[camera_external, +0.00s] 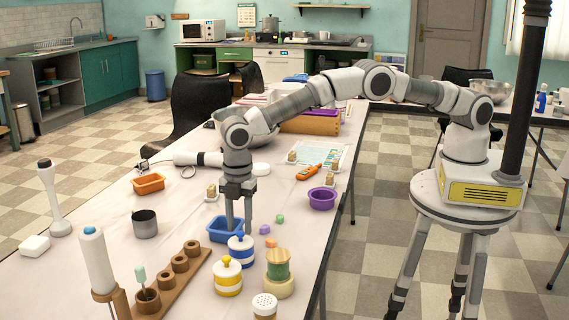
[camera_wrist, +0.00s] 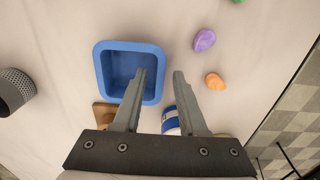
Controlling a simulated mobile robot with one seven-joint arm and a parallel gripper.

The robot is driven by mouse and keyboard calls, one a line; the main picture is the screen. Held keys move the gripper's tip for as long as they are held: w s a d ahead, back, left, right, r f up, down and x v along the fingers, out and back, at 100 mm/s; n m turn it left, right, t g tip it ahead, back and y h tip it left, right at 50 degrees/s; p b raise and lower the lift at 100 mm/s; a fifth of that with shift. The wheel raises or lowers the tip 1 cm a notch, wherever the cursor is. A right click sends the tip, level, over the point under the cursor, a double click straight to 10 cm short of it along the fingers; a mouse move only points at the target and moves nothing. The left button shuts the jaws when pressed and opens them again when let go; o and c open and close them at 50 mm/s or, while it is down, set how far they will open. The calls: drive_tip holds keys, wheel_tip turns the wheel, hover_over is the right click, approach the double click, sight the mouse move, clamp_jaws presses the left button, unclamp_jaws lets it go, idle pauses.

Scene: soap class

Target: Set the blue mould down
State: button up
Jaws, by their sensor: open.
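The blue mould (camera_external: 214,232) is an empty, rounded square tray sitting upright on the table, left of centre in the wrist view (camera_wrist: 118,72). My gripper (camera_external: 238,226) points down at its right side with its fingers apart. In the wrist view, my gripper (camera_wrist: 160,76) has its left finger over the inside of the mould and its right finger outside, with the right wall between them. Nothing else is between the fingers. I cannot tell whether a finger touches the wall.
A white jar with blue bands (camera_external: 241,250) stands close in front of the mould. Purple (camera_external: 265,229) and orange (camera_external: 271,242) pieces lie to its right. A grey metal cup (camera_external: 145,224) stands left, and a wooden holder (camera_external: 172,280) is nearer. The table (camera_external: 95,225) is clear between cup and bottle.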

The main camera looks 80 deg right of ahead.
wheel_tip(320, 180, up, 12)
drive_tip(key=p, duration=0.1)
drive_tip(key=d+r+m+t, duration=0.1)
drive_tip(key=d+r+m, duration=0.3)
drive_tip(key=d+r, duration=0.7)
drive_tip(key=s+d+r+m+t, duration=0.1)
drive_tip(key=s+d+r+m, duration=0.4)
drive_tip(key=s+d+r, duration=0.55)
drive_tip(key=s+d+r+m+t, duration=0.25)
drive_tip(key=s+d+m, duration=0.25)
drive_tip(key=s+d, duration=0.7)
drive_tip(key=s+d+f+m, duration=0.4)
drive_tip(key=s+f, duration=0.1)
drive_tip(key=s, duration=0.6)
drive_tip(key=shift+d+f+t, duration=0.2)
drive_tip(key=shift+t, duration=0.25)
drive_tip(key=shift+s, duration=0.1)
wheel_tip(320, 180, up, 8)
drive_tip(key=p, duration=0.8)
drive_tip(key=shift+f, duration=0.25)
